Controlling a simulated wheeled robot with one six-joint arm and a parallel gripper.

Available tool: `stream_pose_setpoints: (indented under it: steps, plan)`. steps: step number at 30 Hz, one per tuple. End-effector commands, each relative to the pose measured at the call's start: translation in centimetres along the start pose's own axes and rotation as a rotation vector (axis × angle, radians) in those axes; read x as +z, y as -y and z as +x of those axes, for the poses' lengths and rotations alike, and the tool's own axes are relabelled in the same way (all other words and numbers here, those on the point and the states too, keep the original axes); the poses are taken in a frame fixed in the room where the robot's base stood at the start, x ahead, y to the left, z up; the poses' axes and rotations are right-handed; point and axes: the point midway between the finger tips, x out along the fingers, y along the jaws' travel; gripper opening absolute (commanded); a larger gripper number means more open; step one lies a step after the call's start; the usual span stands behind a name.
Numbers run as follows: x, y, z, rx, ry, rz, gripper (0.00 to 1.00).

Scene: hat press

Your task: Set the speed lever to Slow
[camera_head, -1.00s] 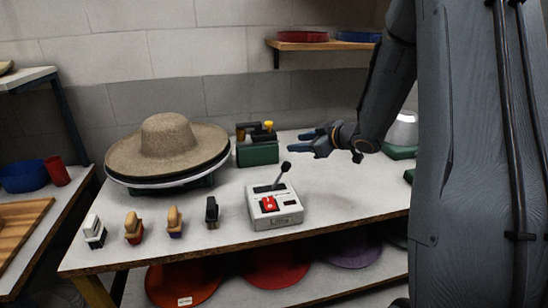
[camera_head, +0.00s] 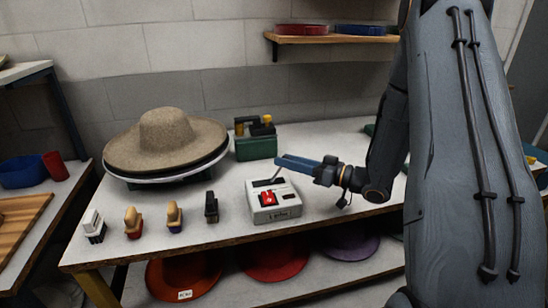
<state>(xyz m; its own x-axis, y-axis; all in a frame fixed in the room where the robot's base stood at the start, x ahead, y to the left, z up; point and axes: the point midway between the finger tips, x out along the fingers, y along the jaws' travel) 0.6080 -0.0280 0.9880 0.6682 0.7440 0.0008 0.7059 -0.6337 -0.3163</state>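The white control box (camera_head: 286,212) stands near the front edge of the table, with a red switch (camera_head: 268,199) on its top. The speed lever (camera_head: 277,174) rises from a dark slot at the back of the box. Its thin shaft leans to the right, and its knob is hidden by my gripper. My gripper (camera_head: 280,162) reaches in from the right, its blue fingers at the lever's top. The fingers line up in this view, so I cannot see the gap between them or whether they touch the lever. Any speed labels are too small to read.
A felt hat (camera_head: 165,145) sits on a round stand at the back left. A green caddy (camera_head: 256,149) stands behind the box. Several small brushes or blocks (camera_head: 174,215) line the table's (camera_head: 235,222) front left.

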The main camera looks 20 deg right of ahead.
Motion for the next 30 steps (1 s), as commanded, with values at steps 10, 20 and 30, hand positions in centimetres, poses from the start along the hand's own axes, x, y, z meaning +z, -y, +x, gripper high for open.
stream_pose_setpoints:
  steps: [10,20,30]
  plan:
    - [-0.1,0.1,4.7,-0.001,0.002,-0.002,0.39]
    - [0.0,0.0,5.3,0.000,0.001,-0.002,0.39]
    - [0.0,0.0,5.3,0.001,0.001,-0.002,0.00]
